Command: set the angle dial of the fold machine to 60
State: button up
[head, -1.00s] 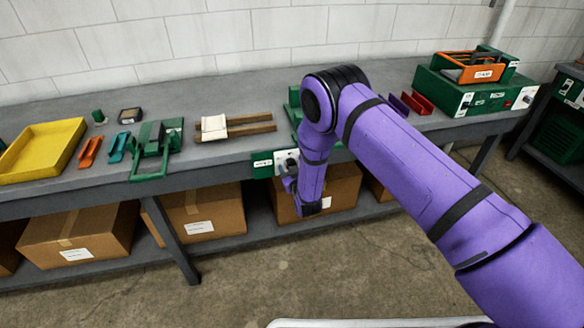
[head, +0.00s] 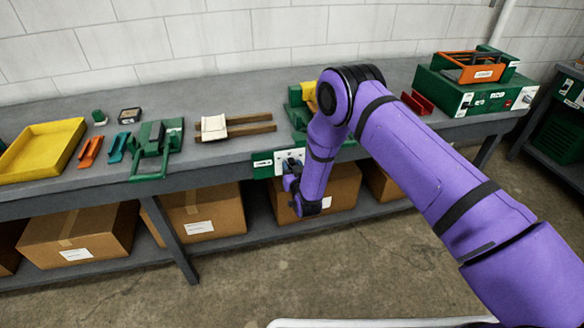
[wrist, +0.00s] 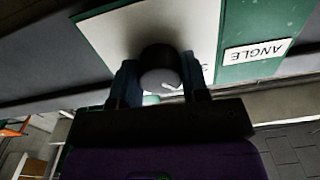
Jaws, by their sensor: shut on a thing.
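The fold machine (head: 300,112) is a green and yellow machine on the bench, partly hidden behind my arm. Its dial panel (head: 262,164) hangs at the bench's front edge, with a white plate and a small label. In the wrist view the label (wrist: 254,52) reads ANGLE, and the white plate (wrist: 110,32) fills the top. The angle dial (wrist: 160,58) is a dark round knob with a pale face and a light pointer mark. My gripper (wrist: 160,88) is shut on the knob, one finger on each side. The scale numbers are mostly hidden, so the setting cannot be read.
On the bench are a yellow tray (head: 42,150), a green clamp-like device (head: 156,147), wooden strips (head: 250,128) and a red holder (head: 417,102). A green box with an orange frame (head: 470,85) stands at right. Cardboard boxes (head: 80,235) sit on the lower shelf. The floor in front is clear.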

jog(key=m, duration=0.4)
jog(key=shift+m, duration=2)
jog(key=o, duration=0.9)
jog(key=v, duration=1.1)
jog(key=shift+f, duration=0.15)
